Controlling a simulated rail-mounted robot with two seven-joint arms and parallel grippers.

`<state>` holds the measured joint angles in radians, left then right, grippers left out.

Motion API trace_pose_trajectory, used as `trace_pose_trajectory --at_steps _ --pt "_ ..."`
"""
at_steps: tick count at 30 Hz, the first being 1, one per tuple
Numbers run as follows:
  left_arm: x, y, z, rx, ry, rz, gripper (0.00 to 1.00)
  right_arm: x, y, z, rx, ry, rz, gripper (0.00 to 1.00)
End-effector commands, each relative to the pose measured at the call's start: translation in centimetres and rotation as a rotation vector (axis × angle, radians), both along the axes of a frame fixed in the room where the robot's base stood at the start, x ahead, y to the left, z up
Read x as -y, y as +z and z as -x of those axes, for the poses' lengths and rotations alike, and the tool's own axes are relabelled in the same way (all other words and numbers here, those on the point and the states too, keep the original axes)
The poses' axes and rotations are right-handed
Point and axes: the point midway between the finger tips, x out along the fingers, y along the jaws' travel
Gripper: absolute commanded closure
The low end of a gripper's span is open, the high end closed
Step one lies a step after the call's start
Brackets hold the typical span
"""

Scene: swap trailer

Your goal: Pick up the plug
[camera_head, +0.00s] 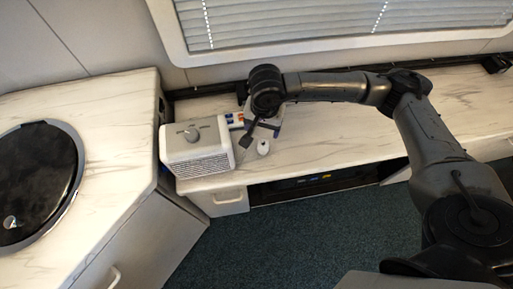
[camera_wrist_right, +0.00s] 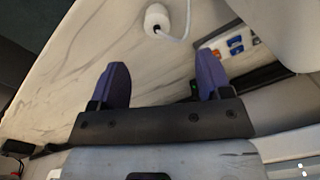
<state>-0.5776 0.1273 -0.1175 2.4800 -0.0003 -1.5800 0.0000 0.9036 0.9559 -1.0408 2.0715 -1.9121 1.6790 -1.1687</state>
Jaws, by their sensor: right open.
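The plug, a small white rounded piece, stands on the marbled counter in the head view (camera_head: 263,147), to the right of the white box-shaped appliance. In the right wrist view the plug (camera_wrist_right: 157,18) shows near the top edge with a white cable running from it. My right gripper (camera_head: 263,129) is just behind the plug in the head view, partly hidden by its own wrist. In the right wrist view its two purple fingers (camera_wrist_right: 163,65) are apart with nothing between them, and the plug lies beyond their tips. My left gripper is not in view.
The white appliance (camera_head: 197,148) with a knob stands close left of the plug. The counter (camera_head: 330,135) to the right is clear. A round black lid (camera_head: 38,180) is on the left counter.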

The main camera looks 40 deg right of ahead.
Motion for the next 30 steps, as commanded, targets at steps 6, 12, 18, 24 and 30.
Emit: trace_pose_trajectory --at_steps 6,12,18,24,30 --pt "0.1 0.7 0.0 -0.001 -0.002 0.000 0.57 0.4 -3.1 0.0 -0.004 0.000 0.018 0.28" --pt "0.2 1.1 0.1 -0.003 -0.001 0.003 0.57 0.3 -6.3 -0.1 -0.003 -0.001 0.016 0.28" --pt "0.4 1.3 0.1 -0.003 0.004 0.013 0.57 0.3 -8.0 -0.1 -0.002 0.000 0.016 0.28" --pt "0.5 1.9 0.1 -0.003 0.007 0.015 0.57 0.3 -8.9 0.0 -0.002 0.000 0.015 0.28" --pt "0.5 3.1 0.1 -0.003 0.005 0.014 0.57 0.5 -11.6 0.2 -0.004 0.000 0.014 0.28"
